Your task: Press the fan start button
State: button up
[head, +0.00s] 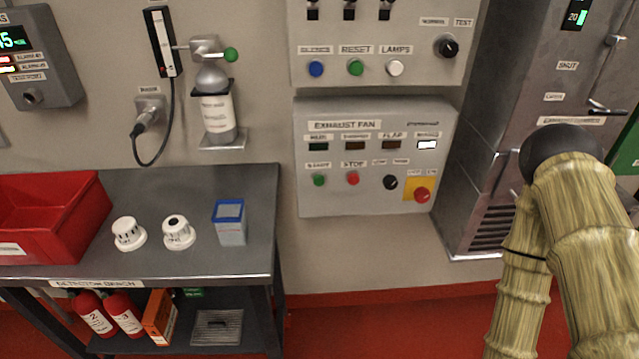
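The grey exhaust fan panel (375,206) is on the wall at the centre of the head view. Its green button (319,180) sits at the lower left of the panel, under a small label too blurred to read surely. A red stop button (352,178) is just right of it. A black selector knob (390,182) and a red mushroom button (422,195) on a yellow plate follow to the right. My sleeved arm shows at the right edge, well to the right of the panel. My gripper cannot be made out in this view.
Above is another panel with blue (316,69), green (355,67) and white (394,68) buttons. A dark bench (262,215) at lower left carries a red bin (75,225), two white detectors and a blue-topped box (229,222). A steel cabinet (500,150) stands right.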

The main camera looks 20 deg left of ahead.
aim_at(318, 180)
jog(key=u, duration=1.6)
jog(key=k, duration=0.4)
jog(key=z, duration=1)
